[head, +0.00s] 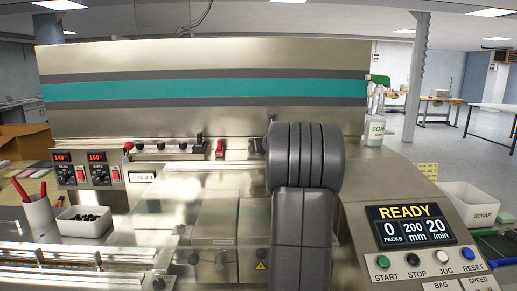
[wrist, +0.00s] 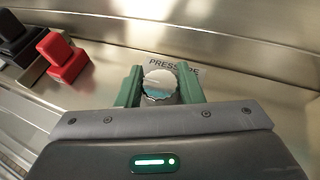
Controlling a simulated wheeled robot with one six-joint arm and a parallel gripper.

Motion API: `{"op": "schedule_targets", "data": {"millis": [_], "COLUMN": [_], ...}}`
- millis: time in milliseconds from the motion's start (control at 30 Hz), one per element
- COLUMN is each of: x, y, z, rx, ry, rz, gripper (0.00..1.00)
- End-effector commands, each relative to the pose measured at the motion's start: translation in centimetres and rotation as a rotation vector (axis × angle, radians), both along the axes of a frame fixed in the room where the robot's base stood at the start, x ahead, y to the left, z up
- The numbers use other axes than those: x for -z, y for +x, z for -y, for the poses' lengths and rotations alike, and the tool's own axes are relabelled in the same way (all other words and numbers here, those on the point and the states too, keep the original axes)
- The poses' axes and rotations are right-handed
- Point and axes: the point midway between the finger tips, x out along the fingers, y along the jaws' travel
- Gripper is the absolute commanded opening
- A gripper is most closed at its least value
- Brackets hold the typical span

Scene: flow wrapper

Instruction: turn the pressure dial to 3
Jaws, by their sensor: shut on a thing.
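The pressure dial (wrist: 159,84) is a pale, ridged round knob in the wrist view, on a metal panel under a partly covered label (wrist: 173,64) that begins "PRESS". My gripper (wrist: 159,86) has its two green fingers on either side of the dial, shut on it. The numbers around the dial are hidden or too small to read, so its setting cannot be told. In the head view my grey arm covers the dial and the gripper.
A red switch lever (wrist: 64,58) and a black one (wrist: 14,34) stand left of the dial. The head view shows a display (head: 411,226) reading READY, START (head: 383,262) and STOP (head: 413,258) buttons, a white SCRAP bin (head: 470,205) and a SOAP bottle (head: 376,127).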

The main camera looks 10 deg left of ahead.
Motion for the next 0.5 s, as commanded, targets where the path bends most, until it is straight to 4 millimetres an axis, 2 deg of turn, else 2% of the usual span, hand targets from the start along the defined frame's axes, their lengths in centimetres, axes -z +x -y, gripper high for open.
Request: {"op": "schedule_targets", "data": {"millis": [267, 500], "x": [-0.31, -0.41], "y": [-0.08, -0.11], "z": [-0.12, -0.16], "rx": [0.084, 0.242], "ry": [0.0, 0.0], "rz": [-0.002, -0.003], "gripper": [0.11, 0.11]}}
